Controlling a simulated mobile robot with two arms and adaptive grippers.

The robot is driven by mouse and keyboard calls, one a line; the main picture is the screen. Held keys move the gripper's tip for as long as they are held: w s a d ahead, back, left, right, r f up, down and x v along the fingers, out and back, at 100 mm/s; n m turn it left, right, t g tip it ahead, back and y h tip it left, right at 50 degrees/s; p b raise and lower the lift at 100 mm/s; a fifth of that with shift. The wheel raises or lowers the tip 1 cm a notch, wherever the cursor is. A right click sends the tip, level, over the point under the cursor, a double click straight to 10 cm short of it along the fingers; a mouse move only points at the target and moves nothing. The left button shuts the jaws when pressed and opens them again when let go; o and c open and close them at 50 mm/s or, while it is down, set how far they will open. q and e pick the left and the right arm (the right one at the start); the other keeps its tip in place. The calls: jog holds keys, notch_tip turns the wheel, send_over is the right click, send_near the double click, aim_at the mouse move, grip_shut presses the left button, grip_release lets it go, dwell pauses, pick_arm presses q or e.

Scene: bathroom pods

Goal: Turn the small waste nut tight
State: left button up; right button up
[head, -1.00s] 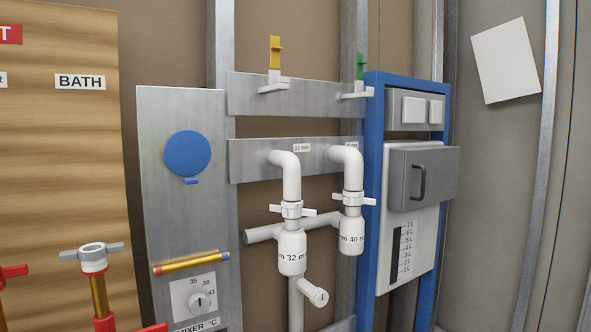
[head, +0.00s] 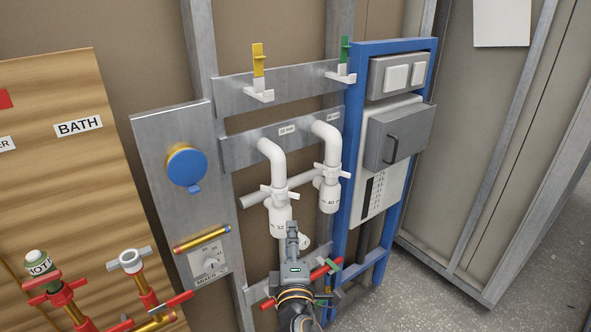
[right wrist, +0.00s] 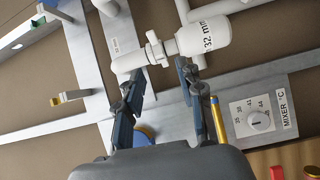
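The small waste nut (head: 279,194) is a white winged ring at the top of the white 32 mm waste body (head: 279,217), below a white pipe elbow. It also shows in the right wrist view (right wrist: 155,48), with wings sticking out sideways. My right gripper (head: 292,230) comes up from below in the head view, in front of the lower part of the 32 mm waste. In the right wrist view its two fingers (right wrist: 160,70) are spread apart with nothing held between them. The nut appears just beyond the fingertips. My left gripper is not in view.
A similar 40 mm waste (head: 329,190) stands just right. A grey panel with a blue round cap (head: 186,166) and mixer dial (head: 208,262) is left. Red-handled pipes (head: 140,275) are lower left. A blue frame with a grey box (head: 398,138) is right.

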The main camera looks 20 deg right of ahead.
aim_at(295, 197)
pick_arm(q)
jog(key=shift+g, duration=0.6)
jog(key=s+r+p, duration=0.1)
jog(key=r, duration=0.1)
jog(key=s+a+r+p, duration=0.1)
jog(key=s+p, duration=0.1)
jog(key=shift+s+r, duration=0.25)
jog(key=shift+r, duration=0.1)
pick_arm(e)
jog(key=shift+h, duration=0.5)
jog(key=x, duration=0.9)
jog(key=d+x, duration=0.1)
jog(key=x, duration=0.4)
jog(key=shift+r, duration=0.3)
grip_shut()
